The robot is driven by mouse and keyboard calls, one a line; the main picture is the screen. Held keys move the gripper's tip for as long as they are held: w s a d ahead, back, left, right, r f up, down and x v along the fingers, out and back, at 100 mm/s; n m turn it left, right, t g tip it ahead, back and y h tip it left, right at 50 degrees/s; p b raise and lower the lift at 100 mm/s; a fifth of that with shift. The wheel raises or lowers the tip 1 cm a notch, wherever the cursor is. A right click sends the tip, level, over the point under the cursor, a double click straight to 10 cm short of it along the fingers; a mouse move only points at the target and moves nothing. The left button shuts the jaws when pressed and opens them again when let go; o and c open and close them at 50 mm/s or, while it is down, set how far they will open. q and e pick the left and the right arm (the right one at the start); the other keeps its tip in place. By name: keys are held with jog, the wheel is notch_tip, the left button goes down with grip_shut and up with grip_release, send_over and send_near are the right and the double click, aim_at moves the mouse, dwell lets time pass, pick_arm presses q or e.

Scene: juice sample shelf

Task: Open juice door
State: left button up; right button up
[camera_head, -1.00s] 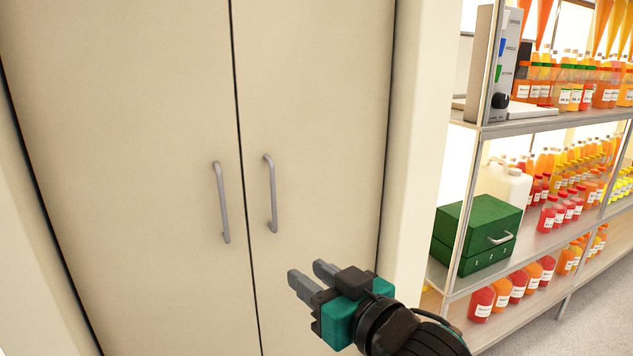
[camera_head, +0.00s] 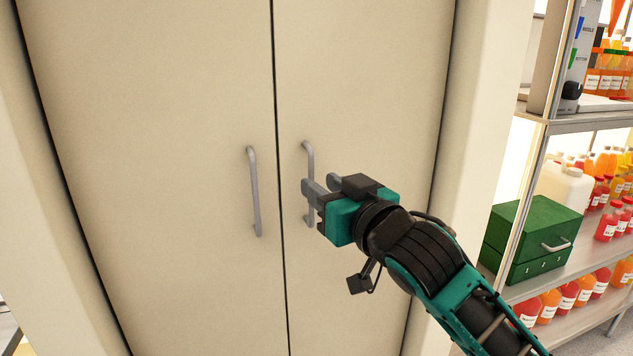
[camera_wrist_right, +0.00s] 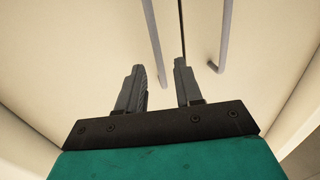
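A cream cabinet has a left door (camera_head: 150,120) and a right door (camera_head: 370,90), both shut along a dark seam. The left door has a grey bar handle (camera_head: 254,190); the right door has a matching handle (camera_head: 307,153). My right gripper (camera_head: 318,186) is open in front of the right door's handle and hides part of it. In the right wrist view, the open fingers (camera_wrist_right: 158,88) have one handle (camera_wrist_right: 153,40) showing in the gap between them; the other handle (camera_wrist_right: 226,35) is outside. Contact cannot be told. My left gripper is not in view.
Right of the cabinet stands a metal shelf (camera_head: 590,118) with juice bottles (camera_head: 566,297), a green box (camera_head: 535,240) and a white jug (camera_head: 566,190). The area before the left door is clear.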

aim_at(313, 179)
jog(key=shift+x, duration=1.6)
jog(key=shift+c, duration=0.5)
jog(key=shift+d, duration=0.1)
grip_shut()
